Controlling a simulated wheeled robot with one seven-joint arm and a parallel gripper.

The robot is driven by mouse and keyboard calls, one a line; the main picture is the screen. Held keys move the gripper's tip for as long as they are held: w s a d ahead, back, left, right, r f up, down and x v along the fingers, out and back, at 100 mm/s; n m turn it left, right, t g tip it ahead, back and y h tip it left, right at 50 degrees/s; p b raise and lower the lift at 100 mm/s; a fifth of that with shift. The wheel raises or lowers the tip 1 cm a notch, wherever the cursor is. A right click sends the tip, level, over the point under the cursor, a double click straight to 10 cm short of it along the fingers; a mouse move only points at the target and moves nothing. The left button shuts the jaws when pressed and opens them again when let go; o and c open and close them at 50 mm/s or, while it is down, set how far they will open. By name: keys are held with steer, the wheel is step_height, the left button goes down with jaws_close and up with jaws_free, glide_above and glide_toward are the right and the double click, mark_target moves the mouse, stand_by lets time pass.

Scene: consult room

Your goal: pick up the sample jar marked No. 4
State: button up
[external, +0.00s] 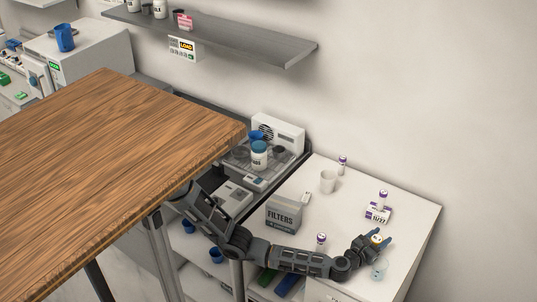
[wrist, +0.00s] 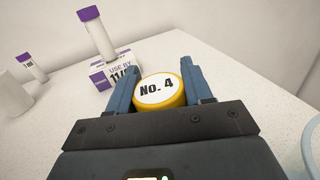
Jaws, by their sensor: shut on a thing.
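The sample jar marked No. 4 (wrist: 158,90) has a yellow-rimmed lid with a white top and black lettering, seen from above in the wrist view. My gripper (wrist: 162,84) is shut on it, with one blue finger on each side of the lid. The jar's body is hidden under the lid and the gripper. In the external view my gripper (external: 376,241) is over the right part of the white counter, and the yellow lid (external: 376,238) shows between its fingers. I cannot tell whether the jar touches the counter.
A clear round item (external: 379,269) is close by. A white cup (external: 328,181), a filters box (external: 284,215) and other tubes (external: 321,242) stand on the counter (external: 410,215).

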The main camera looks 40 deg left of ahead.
steer(key=shift+f, duration=0.1)
steer(key=shift+c, duration=1.2)
